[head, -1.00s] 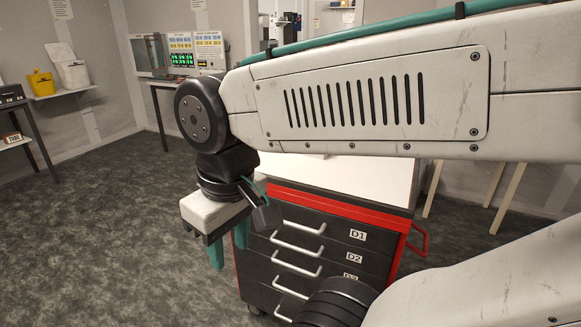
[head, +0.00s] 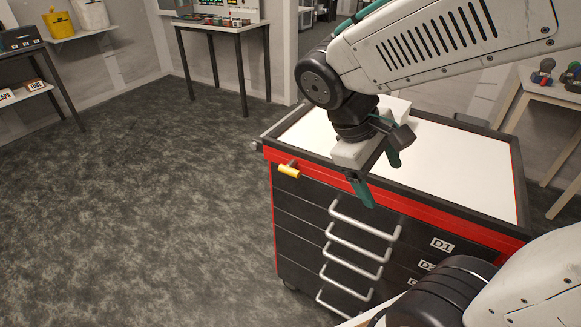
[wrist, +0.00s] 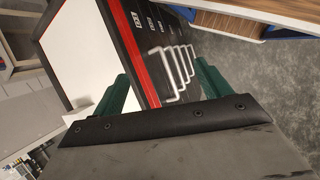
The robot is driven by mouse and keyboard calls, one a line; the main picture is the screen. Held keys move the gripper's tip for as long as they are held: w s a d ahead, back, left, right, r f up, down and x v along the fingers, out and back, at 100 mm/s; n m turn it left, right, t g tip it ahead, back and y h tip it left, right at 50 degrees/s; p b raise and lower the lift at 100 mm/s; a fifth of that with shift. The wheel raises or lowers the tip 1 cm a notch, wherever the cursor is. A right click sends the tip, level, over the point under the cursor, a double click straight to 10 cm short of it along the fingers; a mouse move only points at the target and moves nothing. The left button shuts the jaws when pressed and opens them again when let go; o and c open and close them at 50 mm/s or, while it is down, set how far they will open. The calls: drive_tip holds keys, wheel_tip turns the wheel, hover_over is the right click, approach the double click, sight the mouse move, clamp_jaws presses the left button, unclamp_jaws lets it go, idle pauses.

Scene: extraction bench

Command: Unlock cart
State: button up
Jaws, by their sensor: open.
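The cart (head: 268,215) is red and black with a white top and stacked drawers with silver handles, labelled D1, D2 and on down. A yellow lever (head: 289,171) sticks out at its upper left front corner, just under the red band. My gripper (head: 377,172) is open and empty, in front of the cart's upper front edge, to the right of the yellow lever and apart from it. In the wrist view the cart's red edge and drawer handles (wrist: 172,70) show between the green fingers (wrist: 162,95). The yellow lever cannot be made out there.
A white object (head: 394,107) stands on the cart top behind my gripper. A table (head: 222,27) stands against the back wall, a shelf with bins (head: 88,32) at upper left, and a side table (head: 550,92) at right. The floor left of the cart is clear.

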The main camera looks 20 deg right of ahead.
drive_tip(key=w+f+n+h, duration=0.3)
drive_tip(key=w+n+h, duration=0.2)
drive_tip(key=w, duration=0.2)
drive_tip(key=n+t+h, duration=0.4)
drive_tip(key=n+t, duration=0.9)
drive_tip(key=n, duration=0.2)
approach(288, 170)
drive_tip(key=x, duration=0.3)
drive_tip(key=shift+n, duration=0.3)
drive_tip(key=x, duration=0.7)
drive_tip(key=shift+w+d, duration=0.2)
drive_tip(key=shift+d, duration=0.1)
drive_tip(key=c, duration=1)
